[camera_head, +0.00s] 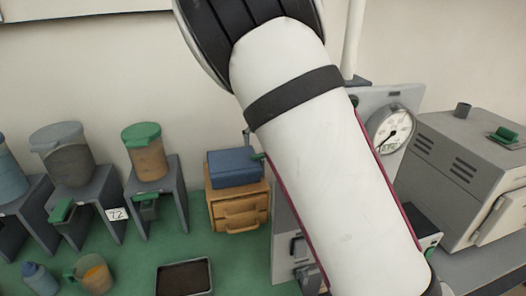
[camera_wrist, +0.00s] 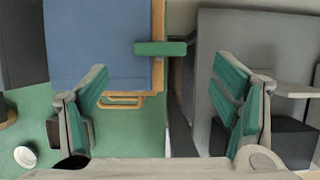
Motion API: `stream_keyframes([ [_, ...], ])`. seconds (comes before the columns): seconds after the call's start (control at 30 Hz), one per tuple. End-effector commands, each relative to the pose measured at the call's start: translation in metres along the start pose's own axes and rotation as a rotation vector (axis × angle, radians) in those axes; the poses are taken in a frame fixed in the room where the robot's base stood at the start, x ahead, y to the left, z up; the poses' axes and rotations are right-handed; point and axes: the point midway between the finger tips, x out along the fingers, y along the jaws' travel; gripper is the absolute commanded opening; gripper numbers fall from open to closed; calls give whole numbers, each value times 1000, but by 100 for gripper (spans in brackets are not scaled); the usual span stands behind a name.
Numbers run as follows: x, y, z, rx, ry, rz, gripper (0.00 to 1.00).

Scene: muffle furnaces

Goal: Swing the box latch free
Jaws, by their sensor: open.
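A green latch handle (camera_wrist: 160,48) sticks out over the right edge of a blue block (camera_wrist: 95,45) in the wrist view. Its right end meets a grey part beside a grey box-shaped unit (camera_wrist: 235,30). In the head view the handle (camera_head: 258,156) is a small green piece right of the blue block (camera_head: 235,168), partly beside my arm. My gripper (camera_wrist: 162,100) is open and empty, with its green-padded fingers spread on either side and below the handle in the wrist view, apart from it. In the head view my arm hides the gripper and most of the grey unit.
The blue block sits on an orange wooden drawer box (camera_head: 238,206). A dial gauge (camera_head: 390,129) and a grey furnace (camera_head: 462,165) stand at right. Several lidded jars on stands are at left. A dark tray (camera_head: 184,278) lies in front on the green bench top.

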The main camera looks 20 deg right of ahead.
Motion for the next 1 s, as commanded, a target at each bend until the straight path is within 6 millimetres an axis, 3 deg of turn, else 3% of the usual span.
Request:
stream_keyframes([
  [0.1, 24, -1, 0, 0, 2, -2, 81],
  [0.3, 52, -1, 0, 1, 1, -1, 81],
  [0.5, 63, 0, 0, 0, -1, 1, 81],
  [0.77, 64, 0, 0, 0, -1, 1, 81],
  [1.0, 64, 0, 0, 0, -1, 1, 33],
])
